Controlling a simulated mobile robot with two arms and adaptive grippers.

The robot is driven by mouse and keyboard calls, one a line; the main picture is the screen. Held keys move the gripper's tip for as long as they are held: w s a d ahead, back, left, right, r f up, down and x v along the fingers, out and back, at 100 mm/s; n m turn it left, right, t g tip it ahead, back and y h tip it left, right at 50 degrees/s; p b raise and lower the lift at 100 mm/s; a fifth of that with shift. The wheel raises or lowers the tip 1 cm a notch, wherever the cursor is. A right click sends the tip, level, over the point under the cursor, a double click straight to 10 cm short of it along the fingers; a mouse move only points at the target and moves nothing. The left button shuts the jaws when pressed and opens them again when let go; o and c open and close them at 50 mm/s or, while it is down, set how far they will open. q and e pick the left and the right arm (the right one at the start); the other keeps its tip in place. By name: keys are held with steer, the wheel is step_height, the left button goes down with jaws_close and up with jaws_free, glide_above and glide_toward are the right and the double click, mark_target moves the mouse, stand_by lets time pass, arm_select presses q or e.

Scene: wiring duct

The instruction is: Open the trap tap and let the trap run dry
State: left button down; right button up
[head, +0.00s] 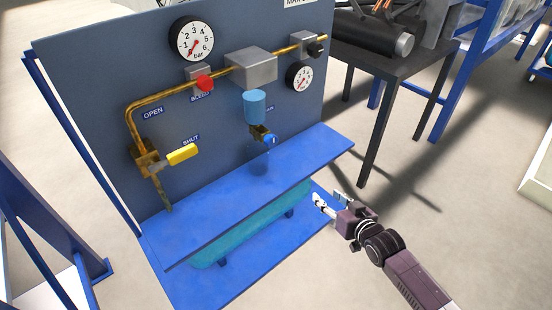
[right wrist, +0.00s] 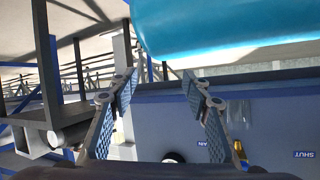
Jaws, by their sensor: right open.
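The trap is a blue bowl (head: 255,107) under a grey block on the panel. Below it is a small brass tap with a blue handle (head: 270,140). A label behind the trap is partly hidden. My right gripper (head: 328,199) is open and empty, in front of and to the right of the blue shelf, well apart from the tap. In the right wrist view its two fingers (right wrist: 158,88) are spread with nothing between them. That view looks upside down, and I cannot make out the tap there. My left gripper is not in view.
A blue shelf (head: 215,225) juts out below the tap, with a teal tank (head: 255,225) under it; the tank (right wrist: 225,25) looms near the wrist camera. A yellow lever (head: 182,155), red knob (head: 205,83) and gauges share the panel. A dark table (head: 385,72) stands right.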

steer(key=w+a+r+n+t+y+b, duration=0.1)
steer(key=a+r+b, duration=0.1)
steer(key=r, duration=0.2)
steer(key=w+a+r+t+y+b, duration=0.1)
steer(key=a+r+y, duration=0.15)
steer(key=r, duration=0.25)
arm_select(q)
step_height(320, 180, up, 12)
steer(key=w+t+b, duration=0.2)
steer(key=b, duration=0.2)
arm_select(e)
steer(key=n+y, duration=0.2)
steer(key=y, duration=0.1)
glide_toward(274, 142)
steer(key=x, duration=0.2)
steer(key=b+x, duration=0.1)
steer(key=x, duration=0.5)
steer(key=shift+w+a+b, duration=0.2)
steer(key=shift+b, duration=0.15)
steer(key=shift+w+a, duration=0.25)
steer(key=shift+w, duration=0.1)
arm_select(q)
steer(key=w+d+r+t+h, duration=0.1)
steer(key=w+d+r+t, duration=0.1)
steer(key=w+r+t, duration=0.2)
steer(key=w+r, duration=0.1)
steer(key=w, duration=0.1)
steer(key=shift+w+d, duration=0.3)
